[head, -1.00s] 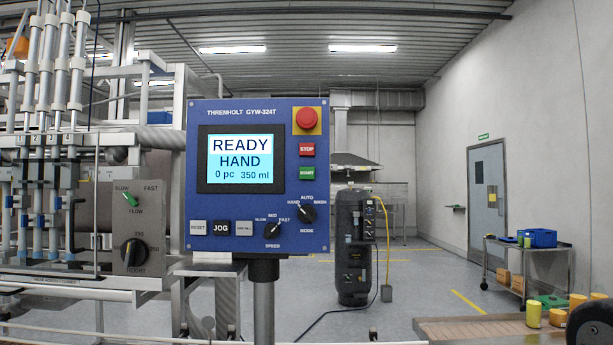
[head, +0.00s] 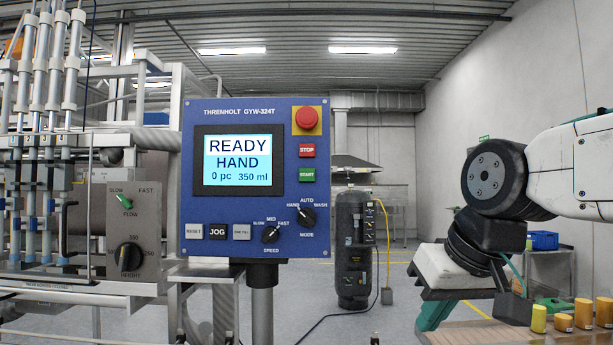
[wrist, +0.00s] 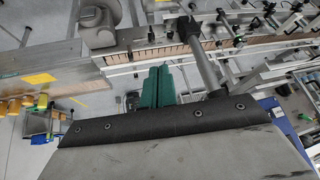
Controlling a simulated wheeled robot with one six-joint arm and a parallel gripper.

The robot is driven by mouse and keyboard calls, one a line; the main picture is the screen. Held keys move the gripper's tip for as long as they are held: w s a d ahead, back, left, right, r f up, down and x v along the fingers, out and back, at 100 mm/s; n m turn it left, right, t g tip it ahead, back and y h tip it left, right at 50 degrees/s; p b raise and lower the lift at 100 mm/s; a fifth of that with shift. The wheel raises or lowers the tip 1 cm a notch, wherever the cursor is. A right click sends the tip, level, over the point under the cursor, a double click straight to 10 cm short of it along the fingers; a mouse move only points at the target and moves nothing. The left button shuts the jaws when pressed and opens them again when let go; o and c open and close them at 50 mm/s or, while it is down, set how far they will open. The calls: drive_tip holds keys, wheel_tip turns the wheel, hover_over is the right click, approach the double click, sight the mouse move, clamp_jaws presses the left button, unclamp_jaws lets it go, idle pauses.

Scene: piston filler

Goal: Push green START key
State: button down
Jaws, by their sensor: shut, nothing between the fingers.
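The green START key (head: 307,175) is on the right side of the blue control panel (head: 190,225), just below the red STOP key (head: 307,150). The key is in clear view and nothing touches it. The panel display (head: 238,160) reads READY HAND, 0 pc, 350 ml. My gripper (wrist: 157,75) shows in the wrist view as two green fingers, shut together and empty. In the head view my arm is at the right, with the gripper end low and well apart from the panel. The START key cannot be made out in the wrist view.
A red emergency stop button (head: 307,118) sits above the STOP key, and the mode knob (head: 308,215) is below START. A dark tank (head: 354,250) stands on the floor behind. Yellow containers (head: 563,323) stand at the lower right. Space directly before the panel looks clear.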

drive_tip(key=w+a+r+n+t+y, duration=0.1)
drive_tip(key=w+a+r+t+y, duration=0.1)
drive_tip(key=w+a+r, duration=0.4)
drive_tip(key=w+a+r+n+t+y, duration=0.1)
drive_tip(key=w+a+r+t+y, duration=0.1)
drive_tip(key=w+a+r, duration=0.5)
drive_tip(key=a+r, duration=0.3)
drive_tip(key=r, duration=0.4)
drive_tip(key=shift+r+y, duration=0.35)
drive_tip(key=shift+y, duration=0.05)
approach(299, 181)
drive_tip(key=shift+s+x, duration=0.25)
drive_tip(key=shift+x, duration=2.05)
drive_tip(key=shift+a+f, duration=0.2)
drive_tip(key=shift+w, duration=0.4)
